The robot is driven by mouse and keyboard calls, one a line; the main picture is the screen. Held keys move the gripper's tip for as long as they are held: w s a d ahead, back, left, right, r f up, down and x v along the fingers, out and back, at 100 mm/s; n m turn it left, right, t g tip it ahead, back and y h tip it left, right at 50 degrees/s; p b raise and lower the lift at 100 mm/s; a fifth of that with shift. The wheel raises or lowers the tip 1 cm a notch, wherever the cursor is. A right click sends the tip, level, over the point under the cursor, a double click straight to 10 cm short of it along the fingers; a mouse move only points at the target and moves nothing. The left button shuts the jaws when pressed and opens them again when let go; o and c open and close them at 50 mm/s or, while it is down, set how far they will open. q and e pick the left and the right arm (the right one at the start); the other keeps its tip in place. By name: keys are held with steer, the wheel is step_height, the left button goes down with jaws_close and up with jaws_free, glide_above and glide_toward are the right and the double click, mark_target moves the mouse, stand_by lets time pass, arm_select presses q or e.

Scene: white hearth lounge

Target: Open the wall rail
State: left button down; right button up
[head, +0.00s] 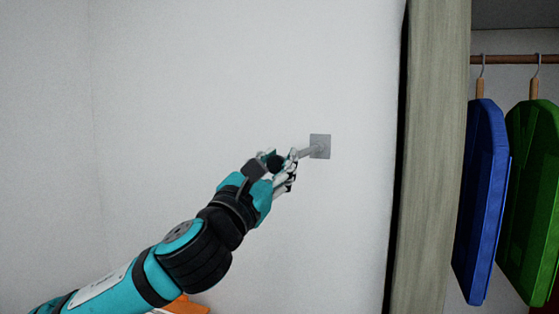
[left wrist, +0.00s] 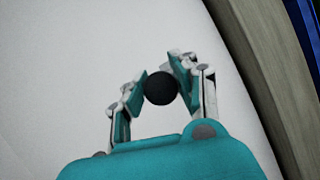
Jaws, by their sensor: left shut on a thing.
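The wall rail shows in the head view as a grey square plate (head: 320,146) on the white wall, with a short grey rod (head: 305,153) standing out from it. My left gripper (head: 284,168) is at the rod's near end. In the left wrist view a round black knob (left wrist: 160,88) sits between the two fingers of my left gripper (left wrist: 158,92), which is shut on it. The fingers hide part of the rod in the head view. My right gripper is in neither view.
A grey-green wooden upright (head: 432,150) stands right of the plate, at the edge of an open closet. A blue garment (head: 482,200) and a green garment (head: 532,200) hang there from a rod (head: 510,59). An orange thing (head: 188,306) shows below my arm. The wall around the plate is bare.

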arm_select(q)
steer(key=shift+w, duration=0.2)
steer(key=c, duration=0.9)
jaws_free()
steer(key=shift+d, duration=0.1)
steer(key=shift+c, duration=0.2)
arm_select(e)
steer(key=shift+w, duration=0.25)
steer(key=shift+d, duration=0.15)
arm_select(q)
steer(key=shift+s, duration=0.1)
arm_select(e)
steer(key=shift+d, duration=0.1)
arm_select(q)
steer(key=v, duration=1.2)
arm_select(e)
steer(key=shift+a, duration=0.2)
